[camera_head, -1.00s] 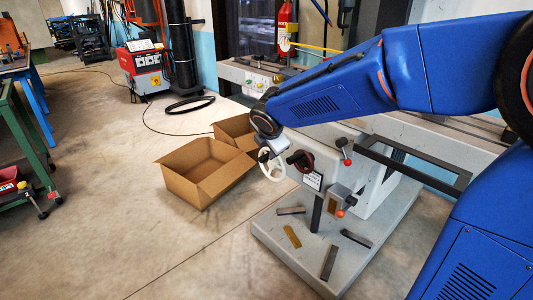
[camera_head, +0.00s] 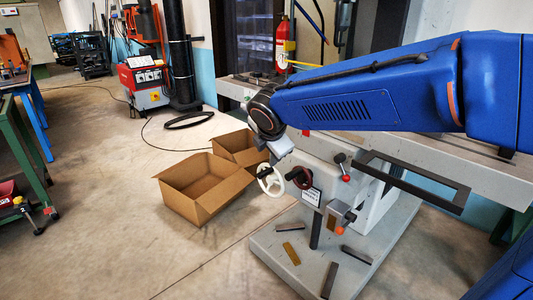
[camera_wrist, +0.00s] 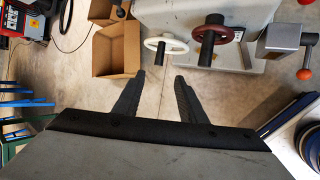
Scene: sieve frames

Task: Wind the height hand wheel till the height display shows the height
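A white hand wheel (camera_head: 271,182) and a dark red hand wheel (camera_head: 301,177) sit side by side on the grey machine's front. They also show in the wrist view, the white wheel (camera_wrist: 177,46) near top centre and the red wheel (camera_wrist: 212,30) to its right. Each has a dark handle. I cannot tell which is the height wheel. A small white panel (camera_head: 311,195) is below the red wheel; its writing is unreadable. My gripper (camera_wrist: 160,76) is open and empty, its fingers apart from both wheels. In the head view its fingers are hard to make out.
Two open cardboard boxes (camera_head: 196,207) stand left of the machine. A red-knobbed lever (camera_head: 343,166) and a grey block with an orange knob (camera_head: 338,216) are to the right. Metal bars lie on the machine's base plate (camera_head: 276,268). The floor at front left is clear.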

